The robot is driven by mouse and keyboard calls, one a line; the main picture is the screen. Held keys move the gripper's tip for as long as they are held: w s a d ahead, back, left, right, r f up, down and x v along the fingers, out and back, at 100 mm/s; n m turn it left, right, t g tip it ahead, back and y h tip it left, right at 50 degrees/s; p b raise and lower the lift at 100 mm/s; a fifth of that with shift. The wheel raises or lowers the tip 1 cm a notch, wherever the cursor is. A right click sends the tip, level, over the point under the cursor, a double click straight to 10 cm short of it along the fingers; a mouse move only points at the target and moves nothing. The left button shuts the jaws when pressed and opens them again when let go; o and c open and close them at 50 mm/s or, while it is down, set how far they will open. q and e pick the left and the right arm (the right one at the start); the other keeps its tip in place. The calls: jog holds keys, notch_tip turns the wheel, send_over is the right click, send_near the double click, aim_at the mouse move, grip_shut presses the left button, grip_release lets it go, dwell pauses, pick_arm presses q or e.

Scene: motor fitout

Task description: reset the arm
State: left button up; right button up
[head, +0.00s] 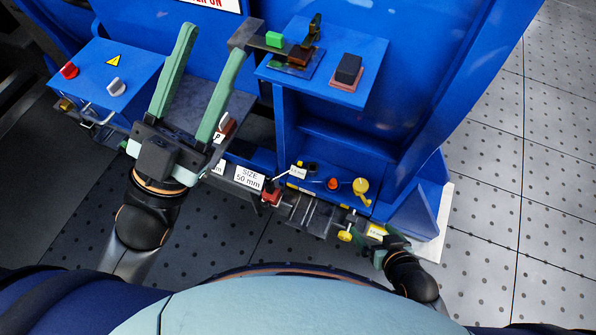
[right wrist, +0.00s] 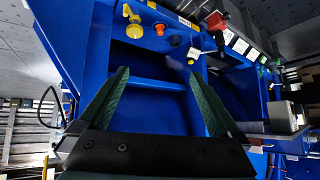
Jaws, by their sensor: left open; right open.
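My left gripper (head: 215,42) is in the head view, its two green fingers spread wide and pointing up the picture, over the blue machine's front between the control box and the small shelf. I see nothing held between its fingers. My right gripper (head: 393,246) is at the lower right of the head view, beside the machine's lower right corner, mostly hidden by its own wrist. In the right wrist view my right gripper (right wrist: 157,74) shows its two green fingers apart and empty, with a blue machine panel beyond them.
The control box (head: 110,75) carries a red knob (head: 69,70) and a grey knob (head: 116,87). The blue shelf (head: 355,105) holds a black block (head: 348,68) and a green block (head: 274,39). A yellow knob (head: 361,186) sticks out low. Perforated floor (head: 500,200) at right is clear.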

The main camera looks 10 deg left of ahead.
pick_arm(q)
jog(key=shift+w, duration=0.1)
dwell(0.5)
jog(key=w+a+f+n+g+y, duration=0.1)
jog(key=w+f+n+y, duration=0.15)
jog(key=f, duration=0.45)
jog(key=w+a+f+n+g+y+p, duration=0.15)
jog(key=f+y, duration=0.25)
jog(key=f, duration=0.4)
jog(key=w+f+n+g+y, duration=0.2)
jog(key=w+f+n+y, duration=0.15)
jog(key=f, duration=0.35)
jog(key=s+a+f+n+g+y, duration=0.1)
jog(key=s+f+g, duration=0.3)
jog(key=f, duration=0.7)
jog(key=s+a+f+n+g+y, duration=0.1)
jog(key=s+f+g, duration=0.3)
jog(key=f, duration=0.8)
jog(key=shift+s+y+p, duration=0.4)
jog(key=shift+s+y, duration=0.2)
jog(key=shift+s, duration=0.35)
pick_arm(e)
jog(key=shift+t, duration=0.4)
jog(key=r, duration=0.1)
jog(key=s+d+r, duration=0.1)
jog(key=s+r, duration=0.1)
jog(key=r, duration=0.1)
jog(key=shift+s+d, duration=0.15)
jog(key=shift+d, duration=0.2)
